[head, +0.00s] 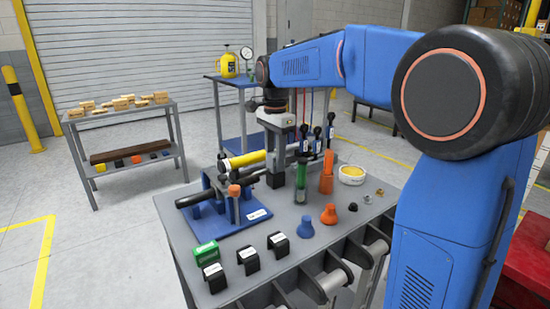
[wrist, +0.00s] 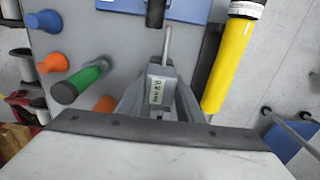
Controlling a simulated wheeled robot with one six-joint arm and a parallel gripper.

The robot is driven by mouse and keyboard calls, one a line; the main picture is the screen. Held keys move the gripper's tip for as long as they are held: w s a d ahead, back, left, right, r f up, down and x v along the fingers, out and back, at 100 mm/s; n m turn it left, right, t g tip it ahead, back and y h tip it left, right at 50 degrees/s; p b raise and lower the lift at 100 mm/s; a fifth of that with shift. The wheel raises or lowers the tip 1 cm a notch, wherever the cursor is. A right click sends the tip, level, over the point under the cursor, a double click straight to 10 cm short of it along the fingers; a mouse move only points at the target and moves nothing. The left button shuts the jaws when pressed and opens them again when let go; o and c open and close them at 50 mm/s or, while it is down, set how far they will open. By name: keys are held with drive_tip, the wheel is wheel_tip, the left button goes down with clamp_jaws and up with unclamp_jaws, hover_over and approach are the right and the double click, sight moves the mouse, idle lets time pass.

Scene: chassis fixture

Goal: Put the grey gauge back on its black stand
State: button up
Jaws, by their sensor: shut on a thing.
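The grey gauge (wrist: 158,88), with a pale printed label and a thin rod reaching forward, shows in the wrist view. My gripper (wrist: 161,72) is shut on its body. In the head view my gripper (head: 276,160) hangs over the grey table beside the blue fixture; the gauge is hard to separate from the fingers there. Three black stands with white labels stand along the near left table edge: a left one (head: 214,279), a middle one (head: 248,263) and a right one (head: 279,246). I cannot tell from the labels which is the gauge's.
A blue fixture (head: 234,225) holds black bars. A yellow cylinder (head: 247,158), green-topped post (head: 301,170), orange post (head: 327,173), blue cone (head: 306,226), orange cone (head: 329,214) and round yellow-filled dish (head: 352,174) stand nearby. A green block (head: 205,254) sits by the stands.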

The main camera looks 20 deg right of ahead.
drive_tip(key=o, duration=1.4)
drive_tip(key=shift+r, duration=0.15)
drive_tip(key=shift+r, duration=3.35)
